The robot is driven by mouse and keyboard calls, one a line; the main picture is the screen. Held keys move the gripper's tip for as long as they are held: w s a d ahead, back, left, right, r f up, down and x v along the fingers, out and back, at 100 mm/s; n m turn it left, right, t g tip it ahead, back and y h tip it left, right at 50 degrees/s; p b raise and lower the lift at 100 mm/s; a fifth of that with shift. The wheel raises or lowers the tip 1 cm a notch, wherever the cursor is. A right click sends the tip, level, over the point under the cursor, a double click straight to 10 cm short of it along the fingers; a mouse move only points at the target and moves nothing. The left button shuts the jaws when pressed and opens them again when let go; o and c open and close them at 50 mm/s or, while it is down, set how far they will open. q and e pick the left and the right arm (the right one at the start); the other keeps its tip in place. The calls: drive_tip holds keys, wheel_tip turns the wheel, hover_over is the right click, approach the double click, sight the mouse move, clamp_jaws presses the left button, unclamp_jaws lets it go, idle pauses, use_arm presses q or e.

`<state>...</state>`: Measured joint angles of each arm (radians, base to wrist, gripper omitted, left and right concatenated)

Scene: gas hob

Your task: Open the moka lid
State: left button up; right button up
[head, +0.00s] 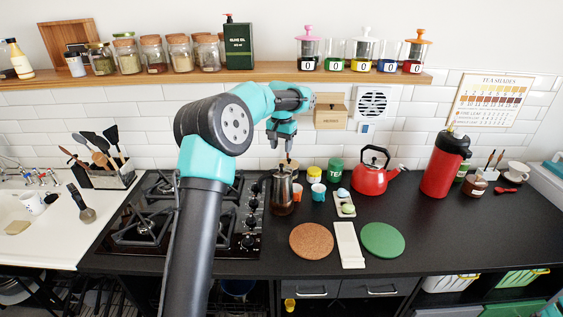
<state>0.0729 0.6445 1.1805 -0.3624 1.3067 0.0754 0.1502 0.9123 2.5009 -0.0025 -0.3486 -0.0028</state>
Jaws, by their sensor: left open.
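The moka pot (282,192) is a dark metallic pot standing upright on the black counter, just right of the gas hob. Its lid (281,172) looks closed, though it is small and partly behind the gripper tips. My left gripper (288,157) is open and points down just above the lid, close to the knob. I cannot tell whether a fingertip touches the lid. My right gripper is not in view.
The gas hob (150,232) lies to the left. Right of the pot stand small cups (318,192), a green tin (335,170) and a red kettle (372,178). A cork mat (311,240), white board (348,245) and green mat (383,240) lie in front.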

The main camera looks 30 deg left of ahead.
sight(281, 164)
use_arm(q)
wheel_tip(281, 164, down, 7)
drive_tip(key=shift+r, duration=0.1)
drive_tip(key=shift+c, duration=0.3)
clamp_jaws()
idle(0.5)
